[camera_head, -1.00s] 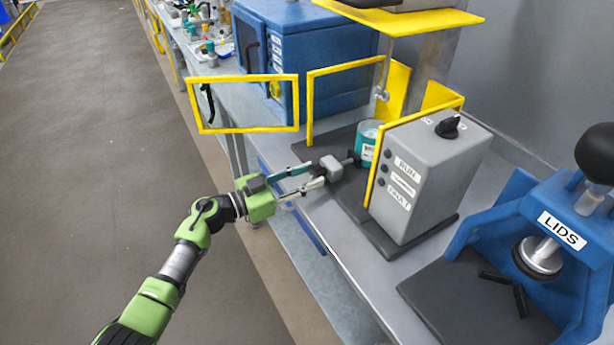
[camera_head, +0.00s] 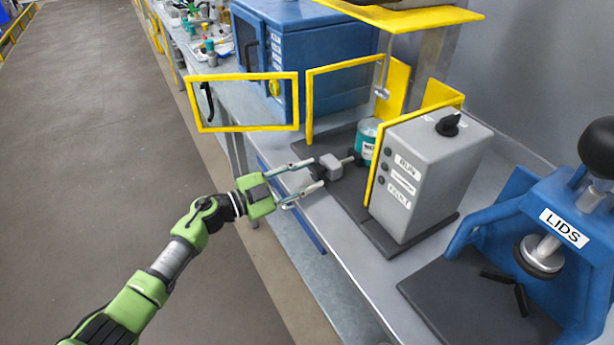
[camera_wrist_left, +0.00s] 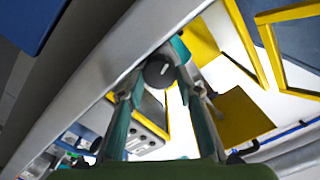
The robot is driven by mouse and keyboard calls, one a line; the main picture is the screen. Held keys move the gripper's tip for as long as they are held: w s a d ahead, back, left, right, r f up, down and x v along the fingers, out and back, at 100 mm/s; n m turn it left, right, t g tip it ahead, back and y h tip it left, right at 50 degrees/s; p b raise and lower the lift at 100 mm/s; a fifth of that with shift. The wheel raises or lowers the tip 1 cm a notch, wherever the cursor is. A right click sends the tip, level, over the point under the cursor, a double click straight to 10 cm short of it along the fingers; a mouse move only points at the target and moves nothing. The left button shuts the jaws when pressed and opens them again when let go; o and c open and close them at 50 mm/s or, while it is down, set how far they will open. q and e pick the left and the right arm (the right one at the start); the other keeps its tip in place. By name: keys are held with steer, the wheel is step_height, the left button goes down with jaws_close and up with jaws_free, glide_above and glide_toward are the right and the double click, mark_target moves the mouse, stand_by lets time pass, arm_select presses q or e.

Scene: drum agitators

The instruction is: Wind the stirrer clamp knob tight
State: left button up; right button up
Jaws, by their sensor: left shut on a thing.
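The stirrer clamp is a grey block (camera_head: 329,166) with a rod towards the teal drum (camera_head: 367,140) at the guarded station. Its dark round clamp knob (camera_head: 317,172) faces my left gripper (camera_head: 316,174). The gripper's two fingers are shut on the knob, one on each side. In the left wrist view the dark knob (camera_wrist_left: 160,70), with a pale mark on its face, sits between the fingertips. The fingers hide part of its rim. My right gripper is in neither view.
The yellow-framed guard door (camera_head: 245,127) stands open left of the station. A grey control box (camera_head: 425,180) with a black dial stands right of the drum. A blue lids press (camera_head: 565,240) is at the lower right. The floor at left is clear.

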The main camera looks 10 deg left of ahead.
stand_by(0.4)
arm_select(q)
steer(key=o, duration=1.1)
steer(key=shift+o, duration=0.2)
steer(key=shift+a, duration=0.1)
steer(key=v, duration=1.2)
